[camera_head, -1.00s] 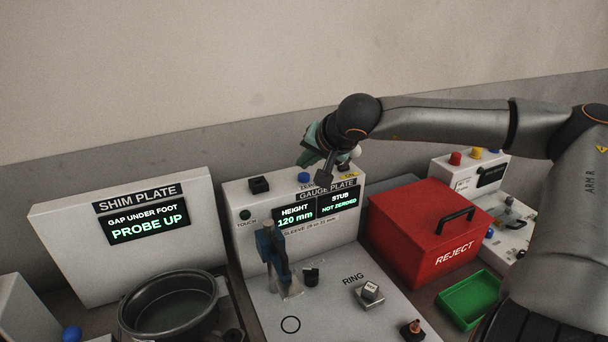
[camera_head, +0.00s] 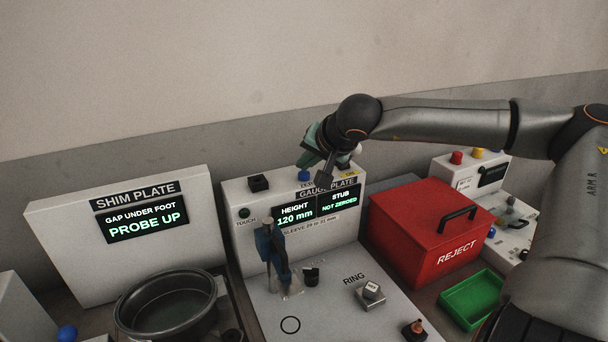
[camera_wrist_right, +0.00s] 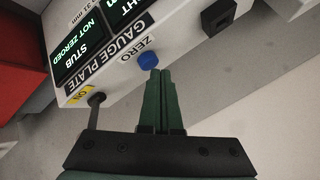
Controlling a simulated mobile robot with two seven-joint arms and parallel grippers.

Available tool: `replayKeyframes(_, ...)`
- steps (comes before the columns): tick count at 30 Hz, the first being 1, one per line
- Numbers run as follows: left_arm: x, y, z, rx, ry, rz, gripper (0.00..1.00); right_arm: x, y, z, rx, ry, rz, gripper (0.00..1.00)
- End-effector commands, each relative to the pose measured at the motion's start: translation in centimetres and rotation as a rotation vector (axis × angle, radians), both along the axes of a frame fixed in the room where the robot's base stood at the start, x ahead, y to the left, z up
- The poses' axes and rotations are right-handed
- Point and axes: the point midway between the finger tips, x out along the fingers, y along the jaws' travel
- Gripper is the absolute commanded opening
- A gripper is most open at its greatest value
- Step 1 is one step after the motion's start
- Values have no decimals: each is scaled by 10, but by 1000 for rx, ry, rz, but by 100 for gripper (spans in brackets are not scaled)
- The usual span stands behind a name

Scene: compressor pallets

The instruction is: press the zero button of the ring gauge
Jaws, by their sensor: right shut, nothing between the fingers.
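The gauge plate unit (camera_head: 237,221) is a white box with a dark display reading HEIGHT 120 mm and STUB NOT ZEROED. Its blue zero button (camera_head: 304,175) sits on the top face; the right wrist view shows it (camera_wrist_right: 149,61) beside the word ZERO. My right gripper (camera_head: 304,164) has its green fingers closed together and empty. In the right wrist view the fingertips (camera_wrist_right: 160,72) are right at the button's edge; I cannot tell whether they touch it. My left gripper is not in view.
A yellow-labelled ON switch (camera_wrist_right: 97,99) stands beside the fingers. A blue upright fixture (camera_head: 273,252) and a small grey block (camera_head: 371,291) by RING are on the plate. A red REJECT box (camera_head: 405,225), a green tray (camera_head: 470,299) and the SHIM PLATE unit (camera_head: 75,255) flank it.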

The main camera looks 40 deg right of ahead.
Motion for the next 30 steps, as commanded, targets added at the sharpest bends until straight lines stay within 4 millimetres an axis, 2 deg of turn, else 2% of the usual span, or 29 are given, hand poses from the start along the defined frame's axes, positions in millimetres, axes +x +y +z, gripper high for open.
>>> replayKeyframes(30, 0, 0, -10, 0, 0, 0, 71, 0, 0, -8, 0, 0, 0, 0)
